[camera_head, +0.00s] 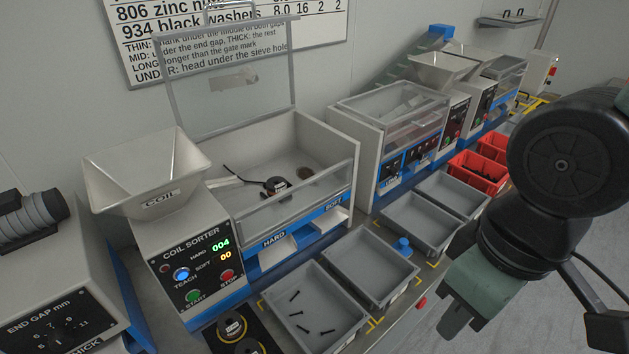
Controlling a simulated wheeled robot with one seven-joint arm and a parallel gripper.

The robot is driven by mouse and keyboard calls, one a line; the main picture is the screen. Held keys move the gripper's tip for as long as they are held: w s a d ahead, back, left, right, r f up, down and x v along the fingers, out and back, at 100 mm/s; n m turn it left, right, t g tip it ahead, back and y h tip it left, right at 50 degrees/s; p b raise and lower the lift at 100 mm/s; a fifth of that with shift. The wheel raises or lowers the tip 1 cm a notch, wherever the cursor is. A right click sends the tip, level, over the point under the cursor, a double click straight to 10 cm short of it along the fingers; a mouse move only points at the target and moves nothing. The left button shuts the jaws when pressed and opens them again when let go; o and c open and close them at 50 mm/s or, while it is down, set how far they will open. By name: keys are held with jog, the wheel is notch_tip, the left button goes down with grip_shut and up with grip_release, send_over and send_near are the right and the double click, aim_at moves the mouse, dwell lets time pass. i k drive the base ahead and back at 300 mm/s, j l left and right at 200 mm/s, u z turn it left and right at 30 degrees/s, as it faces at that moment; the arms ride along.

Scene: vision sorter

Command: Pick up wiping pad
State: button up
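A small blue knobbed piece (403,246) stands on the bench edge between two grey trays; it may be the wiping pad, but I cannot tell for sure. My gripper (456,318) hangs at the lower right, over or beyond the bench's front edge, to the right of and below the blue piece in the picture. It is apart from the blue piece. The gripper's grey-green body shows from the side, so its finger gap is not clear. I see nothing held in it.
Grey trays (362,300) line the bench front; the nearest tray (290,281) holds several dark screws. The coil sorter (190,262) stands behind with its clear lid (228,85) raised and a black round part (274,186) inside. Red bins (470,181) stand farther right. Floor at right is open.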

aim_at(401, 245)
jog(key=i+l+u, duration=0.35)
jog(key=l, duration=0.25)
jog(key=i+l+u, duration=0.2)
jog(key=l+u, duration=0.15)
jog(key=l, duration=0.3)
jog(key=i+l+u, duration=0.2)
jog(key=l, duration=0.15)
jog(key=k, duration=0.1)
